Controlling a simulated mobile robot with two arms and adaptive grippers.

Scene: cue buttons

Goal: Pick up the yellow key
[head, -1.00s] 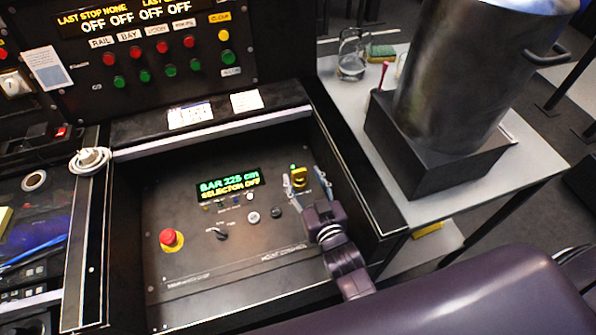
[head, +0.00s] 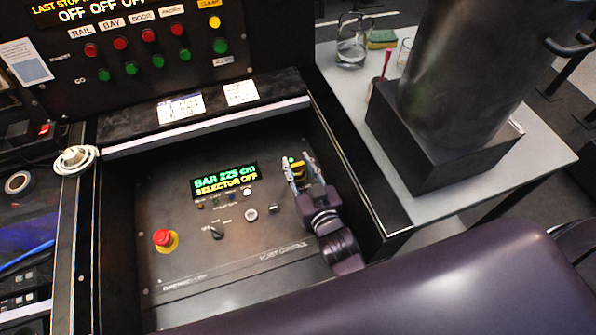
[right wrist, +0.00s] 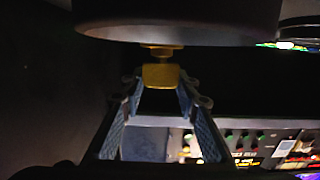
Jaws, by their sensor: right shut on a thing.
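The yellow key (head: 297,166) is at the right side of the sunken control panel (head: 190,236), partly hidden by the fingers. My right gripper (head: 298,172) reaches in from the lower right and is shut on the key. In the right wrist view the yellow key (right wrist: 161,75) is between the two fingertips of my right gripper (right wrist: 160,88), below a dark rounded shape. I cannot tell whether the key is still in the panel. My left gripper is not in view.
A green display (head: 225,180) and a red stop button (head: 163,238) are on the panel. The panel's raised right wall (head: 350,170) stands close to my right arm. A metal pot (head: 455,85) on a black block (head: 430,150) stands on the table to the right.

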